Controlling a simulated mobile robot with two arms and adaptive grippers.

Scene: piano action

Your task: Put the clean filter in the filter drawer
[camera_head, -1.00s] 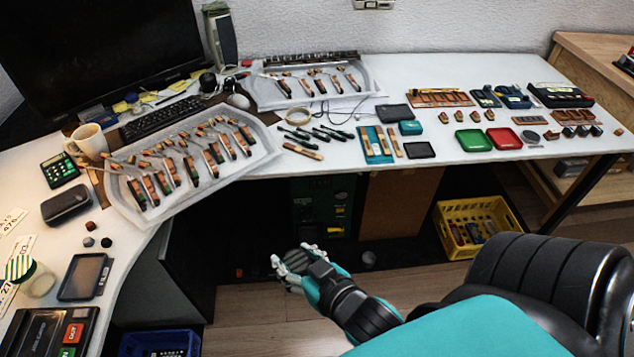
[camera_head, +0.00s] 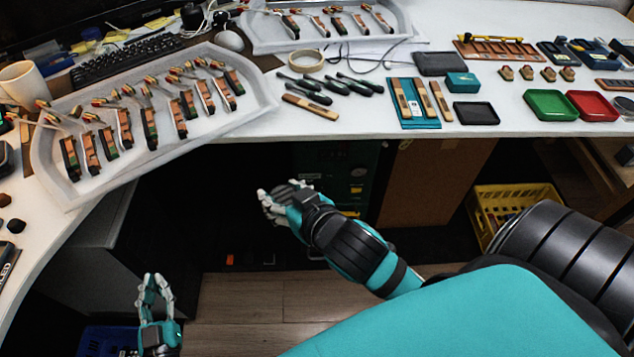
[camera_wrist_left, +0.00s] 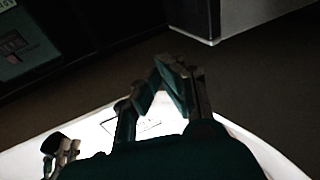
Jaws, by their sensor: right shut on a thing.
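My right gripper (camera_head: 280,205) hangs in front of the dark space under the desk. It is shut on a small dark grey, rounded thing (camera_head: 284,189), mostly covered by the pale fingers; I cannot tell for sure that it is the clean filter. My left gripper (camera_head: 153,280) is low at the left, with nothing visible in it. Its fingers also show in the left wrist view (camera_wrist_left: 162,75), where their tips look close together. A dark green machine (camera_head: 340,165) with a gauge stands under the desk behind the right gripper. I cannot make out a filter drawer.
The white desk (camera_head: 330,125) above holds trays of piano parts, tools and small coloured trays. A yellow crate (camera_head: 480,205) stands on the floor at right, a blue crate (camera_head: 100,340) at lower left. Wooden floor (camera_head: 265,310) is free between them.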

